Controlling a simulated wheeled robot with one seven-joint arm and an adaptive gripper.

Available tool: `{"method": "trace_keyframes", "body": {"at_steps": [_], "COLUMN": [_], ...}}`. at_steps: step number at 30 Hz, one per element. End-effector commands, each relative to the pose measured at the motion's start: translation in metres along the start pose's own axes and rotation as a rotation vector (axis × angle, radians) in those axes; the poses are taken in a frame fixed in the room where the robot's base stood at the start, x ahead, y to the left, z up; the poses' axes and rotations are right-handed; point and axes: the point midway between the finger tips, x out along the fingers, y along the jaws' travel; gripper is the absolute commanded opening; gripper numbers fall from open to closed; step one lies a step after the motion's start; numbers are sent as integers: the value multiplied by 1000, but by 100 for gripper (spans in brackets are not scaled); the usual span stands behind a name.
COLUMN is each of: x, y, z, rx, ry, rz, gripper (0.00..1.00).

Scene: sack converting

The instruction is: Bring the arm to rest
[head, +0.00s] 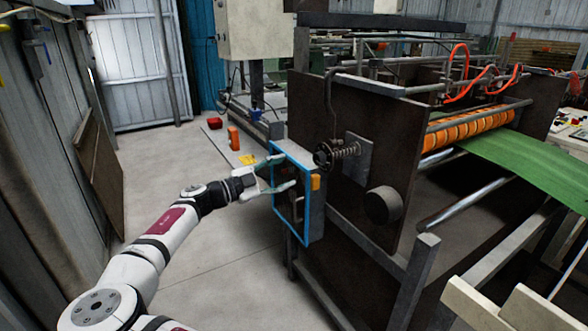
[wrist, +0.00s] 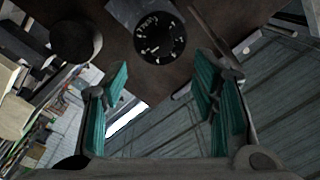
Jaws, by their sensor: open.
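My gripper (head: 282,173) is at the end of my outstretched white arm, in the middle of the head view. Its two teal-padded fingers are spread apart, with nothing seen between them. It is in front of a blue-framed box (head: 277,205) on the near end of a machine; whether a finger touches the frame, I cannot tell. In the wrist view my gripper (wrist: 162,88) is also open. A dark round part with pale marks (wrist: 160,38) lies beyond the fingertips on a brown panel.
The machine's brown side panel (head: 352,100) carries a spring shaft (head: 345,150) and a round dark knob (head: 383,204) right of my gripper. Orange rollers (head: 470,128) and a green sheet (head: 530,160) lie farther right. Grey floor (head: 190,255) is clear below my arm; a corrugated wall stands left.

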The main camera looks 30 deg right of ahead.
Motion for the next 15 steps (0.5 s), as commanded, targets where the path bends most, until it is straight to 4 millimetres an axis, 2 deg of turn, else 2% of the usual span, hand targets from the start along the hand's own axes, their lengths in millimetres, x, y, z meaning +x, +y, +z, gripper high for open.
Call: {"method": "trace_keyframes", "body": {"at_steps": [5, 15], "x": [-9, -9], "y": [0, 0], "z": [0, 0], "rx": [0, 0], "ry": [0, 0], "rz": [0, 0], "gripper": [54, 54]}}
